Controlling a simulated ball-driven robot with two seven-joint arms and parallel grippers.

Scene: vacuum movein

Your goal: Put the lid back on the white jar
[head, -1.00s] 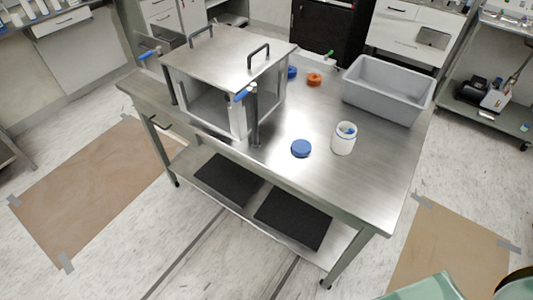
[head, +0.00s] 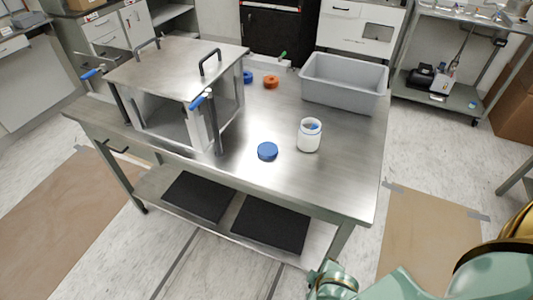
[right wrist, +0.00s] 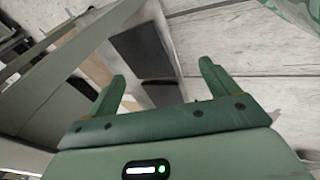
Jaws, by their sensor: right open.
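The white jar (head: 309,138) stands upright and open on the steel table. Something blue and a bit of orange show inside its mouth. A blue lid (head: 267,151) lies flat on the table just left of the jar, near the front edge. My right gripper (right wrist: 162,88) is open and empty in the right wrist view, its two green fingers apart over the floor and lower shelf area. In the head view my right arm shows at the bottom right, below and away from the table top. My left gripper is not in view.
A steel chamber (head: 176,66) with black handles fills the table's left part. A grey bin (head: 344,84) stands at the back right. An orange ring-shaped piece (head: 270,82) and another blue piece (head: 248,77) lie behind. The table's front right is clear.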

